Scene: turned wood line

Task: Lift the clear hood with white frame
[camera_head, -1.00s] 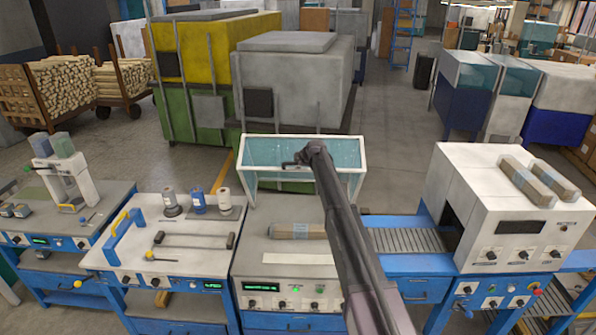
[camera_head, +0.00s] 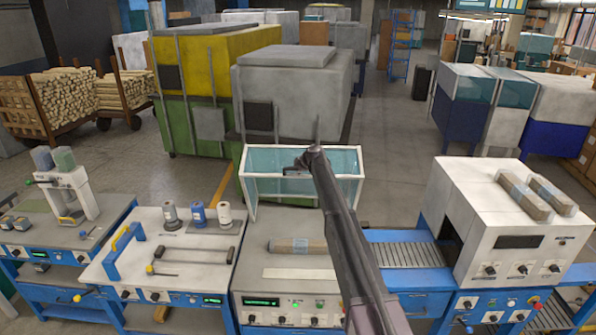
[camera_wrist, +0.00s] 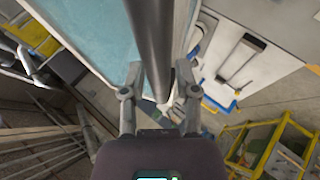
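The clear hood with a white frame (camera_head: 248,190) stands tilted up at the back of the middle bench, its teal-tinted panel facing me. Its dark handle bar (camera_head: 290,171) runs along the frame's edge, partly hidden by my arm. My gripper (camera_head: 312,160) is at this bar. In the wrist view my gripper (camera_wrist: 160,85) has a finger on each side of the dark bar (camera_wrist: 150,35), close against it, and appears shut on it. The clear panel (camera_wrist: 85,35) fills the upper left there. The exact finger contact is hard to see.
A wrapped wood bundle (camera_head: 297,246) lies on the middle bench (camera_head: 262,262) below the hood. A white machine (camera_head: 475,215) with a roller conveyor (camera_head: 405,250) stands to the right. Spools (camera_head: 198,213) stand on the left bench. Large grey and yellow-green cabinets are behind the hood.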

